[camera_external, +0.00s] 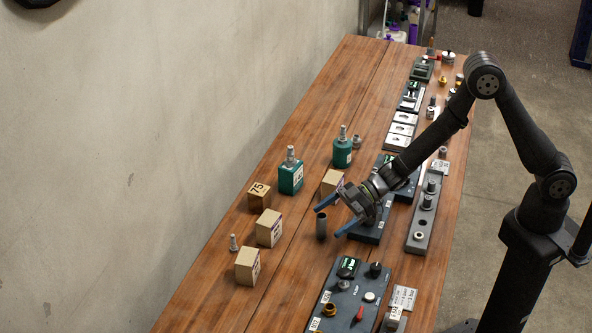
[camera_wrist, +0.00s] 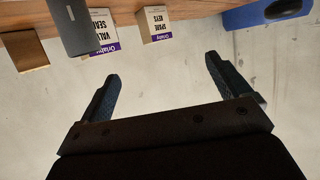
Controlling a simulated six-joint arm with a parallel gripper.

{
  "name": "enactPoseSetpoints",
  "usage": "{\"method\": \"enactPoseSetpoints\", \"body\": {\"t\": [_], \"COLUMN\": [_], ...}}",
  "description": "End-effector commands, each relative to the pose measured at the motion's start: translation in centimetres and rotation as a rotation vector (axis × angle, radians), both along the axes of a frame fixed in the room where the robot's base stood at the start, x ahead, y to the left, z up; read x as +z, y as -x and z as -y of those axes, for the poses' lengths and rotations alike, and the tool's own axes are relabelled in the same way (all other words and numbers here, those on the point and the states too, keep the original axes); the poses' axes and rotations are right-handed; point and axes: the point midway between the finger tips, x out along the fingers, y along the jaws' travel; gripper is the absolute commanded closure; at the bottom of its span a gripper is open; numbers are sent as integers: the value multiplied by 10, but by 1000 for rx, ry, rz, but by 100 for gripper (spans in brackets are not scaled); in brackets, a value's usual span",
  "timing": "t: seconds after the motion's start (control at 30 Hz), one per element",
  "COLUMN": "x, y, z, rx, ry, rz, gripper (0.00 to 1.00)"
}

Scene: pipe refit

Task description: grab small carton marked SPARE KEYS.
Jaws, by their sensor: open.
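The small carton marked SPARE KEYS (camera_wrist: 157,24) shows upside down at the top middle of the wrist view, standing on the wooden table. In the external view it appears to be the nearest tan carton (camera_external: 247,266), though its label is too small to read there. My gripper (camera_external: 328,221) is above the table, to the right of and beyond that carton, with its blue fingers apart. In the wrist view my gripper (camera_wrist: 165,80) is open and empty, its fingers apart from the carton.
A carton marked VALVE SEALS (camera_wrist: 104,33) is beside it, partly behind a dark upright cylinder (camera_wrist: 72,26). This cylinder (camera_external: 321,226) stands close to my fingertips. A wooden 75 block (camera_external: 259,196), teal bottles (camera_external: 291,178) and a control panel (camera_external: 345,300) are around.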

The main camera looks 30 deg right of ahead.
Motion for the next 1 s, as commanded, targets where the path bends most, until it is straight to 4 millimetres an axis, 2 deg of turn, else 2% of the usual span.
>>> {"method": "enactPoseSetpoints", "body": {"t": [0.17,0.27,0.43,0.6,0.77,1.0], "x": [0,3,14,32,51,78], "y": [-3,-13,-42,-55,-44,2], "z": [-5,-21,-68,-109,-139,-165], "rx": [-13,-63,-233,-414,-549,-658], "ry": [7,30,111,211,315,488], "rz": [4,16,22,-30,-121,-277], "gripper": [6,6,6,6,6,6]}}
